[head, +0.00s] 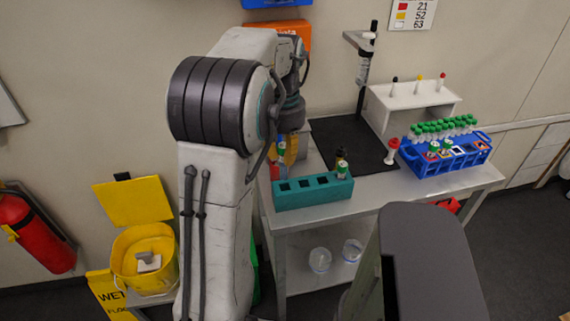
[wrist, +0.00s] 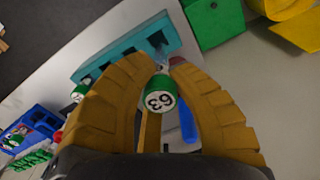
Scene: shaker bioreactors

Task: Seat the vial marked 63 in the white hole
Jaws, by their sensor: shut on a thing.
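My gripper (head: 284,152) is over the left end of the teal block in the head view. In the wrist view its yellow fingers (wrist: 160,66) are shut on the vial marked 63 (wrist: 160,98), whose white top carries the number inside a green cap. The vial's lower part points toward the teal block (wrist: 122,50); whether it is clear of it I cannot tell.
The teal block (head: 313,194) has dark square holes and a green-capped vial (head: 342,170) at its right end. A red-and-white piece (head: 391,151), a clamp stand (head: 364,65) and a white shelf (head: 412,98) stand near the blue rack. A dark mat (head: 345,135) lies between.

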